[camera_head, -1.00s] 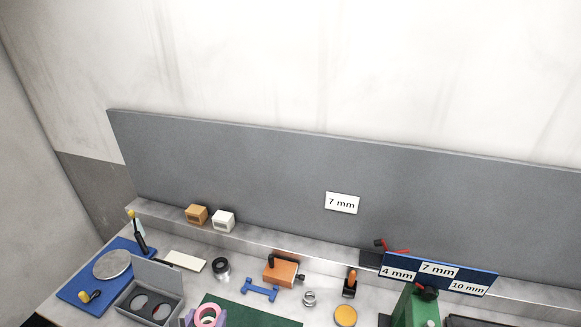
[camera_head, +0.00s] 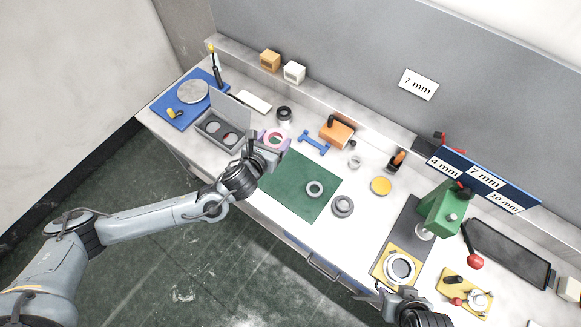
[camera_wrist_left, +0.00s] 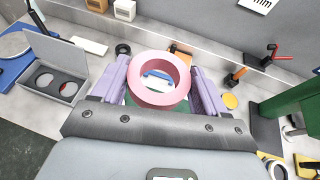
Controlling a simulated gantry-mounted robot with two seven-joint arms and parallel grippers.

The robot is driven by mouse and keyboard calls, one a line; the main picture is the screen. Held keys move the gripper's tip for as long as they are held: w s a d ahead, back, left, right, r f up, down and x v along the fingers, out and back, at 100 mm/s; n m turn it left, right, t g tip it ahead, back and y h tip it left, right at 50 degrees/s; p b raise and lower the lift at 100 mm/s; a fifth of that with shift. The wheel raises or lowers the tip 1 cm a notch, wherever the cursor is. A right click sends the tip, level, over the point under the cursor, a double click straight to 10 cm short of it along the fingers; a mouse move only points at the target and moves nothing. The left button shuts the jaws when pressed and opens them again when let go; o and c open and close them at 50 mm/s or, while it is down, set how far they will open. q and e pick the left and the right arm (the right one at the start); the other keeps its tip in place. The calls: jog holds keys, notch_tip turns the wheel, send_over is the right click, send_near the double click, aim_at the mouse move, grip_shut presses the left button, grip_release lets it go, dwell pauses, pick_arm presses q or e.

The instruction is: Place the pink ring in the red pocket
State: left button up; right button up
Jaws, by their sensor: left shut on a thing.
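The pink ring (camera_head: 273,139) is held between the lavender fingers of my left gripper (camera_head: 274,138), above the bench near the back left of the green mat. In the left wrist view the ring (camera_wrist_left: 159,102) is tilted and both fingers touch its sides. The grey open-lidded case (camera_head: 202,139) is to the left of the gripper and has two round pockets. Its right-hand pocket, the red pocket (camera_head: 229,138), shows some red inside and looks empty of any ring. My right gripper (camera_head: 368,297) is at the bottom edge, partly cut off; its jaws are unclear.
The case's raised lid (camera_head: 230,105) stands at its back. A black ring-shaped piece (camera_head: 284,114) and a blue dumbbell-shaped part (camera_head: 313,143) are near the held ring. The green mat (camera_head: 290,185) carries a grey ring (camera_head: 315,188). A green press (camera_head: 443,208) stands at right.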

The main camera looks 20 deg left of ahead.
pick_arm(q)
jog(key=w+d+f+b, duration=0.2)
jog(key=d+f+b, duration=0.1)
jog(key=f+b, duration=0.45)
jog(key=w+d+f+b, duration=0.2)
jog(key=f+b, duration=0.5)
jog(key=f, duration=0.2)
jog(key=b, duration=1.3)
send_over(281, 174)
jog(key=shift+m+h, duration=0.4)
notch_tip(281, 174, down, 17)
jog(key=shift+f, duration=0.1)
jog(key=shift+d+f, duration=0.1)
jog(key=shift+f, duration=1.9)
jog(key=shift+f+b, duration=0.15)
jog(key=shift+b, duration=0.15)
jog(key=o, duration=1.1)
